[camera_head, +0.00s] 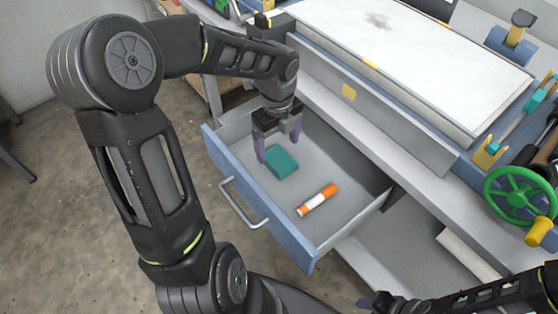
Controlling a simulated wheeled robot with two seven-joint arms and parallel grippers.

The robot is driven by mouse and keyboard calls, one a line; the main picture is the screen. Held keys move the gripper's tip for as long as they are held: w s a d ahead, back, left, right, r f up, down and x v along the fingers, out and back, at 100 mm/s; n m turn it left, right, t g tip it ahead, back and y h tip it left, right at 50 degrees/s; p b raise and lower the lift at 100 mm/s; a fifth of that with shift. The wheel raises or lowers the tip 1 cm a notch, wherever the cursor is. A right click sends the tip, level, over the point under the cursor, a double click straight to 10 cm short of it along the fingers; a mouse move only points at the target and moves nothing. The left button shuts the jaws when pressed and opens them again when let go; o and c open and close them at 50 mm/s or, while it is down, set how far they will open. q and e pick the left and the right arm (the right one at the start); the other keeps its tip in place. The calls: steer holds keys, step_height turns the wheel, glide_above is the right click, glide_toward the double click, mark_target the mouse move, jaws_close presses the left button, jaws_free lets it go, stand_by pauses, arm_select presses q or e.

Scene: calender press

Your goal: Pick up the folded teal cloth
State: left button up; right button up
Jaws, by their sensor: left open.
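The folded teal cloth (283,165) lies flat in the open drawer (347,217), toward its left part. My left gripper (278,149) reaches down into the drawer with its fingers apart and empty. Its fingertips are just behind the cloth in the picture, one near the cloth's left corner. I cannot tell whether they touch it. My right gripper (376,301) is low at the bottom edge, outside the drawer, and its fingers are too small and dark to read.
An orange and white tube (317,200) lies in the drawer right of the cloth. The drawer's blue front (283,232) has a metal handle (243,205). The press with a pale flat bed (400,50) stands behind, with a green handwheel (520,197) at right.

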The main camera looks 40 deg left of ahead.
mark_target(279, 159)
arm_select(q)
step_height(279, 159, down, 5)
steer(key=shift+d+f, duration=0.1)
steer(key=shift+d, duration=0.05)
stand_by(0.4)
steer(key=shift+c, duration=0.5)
steer(key=c, duration=1.4)
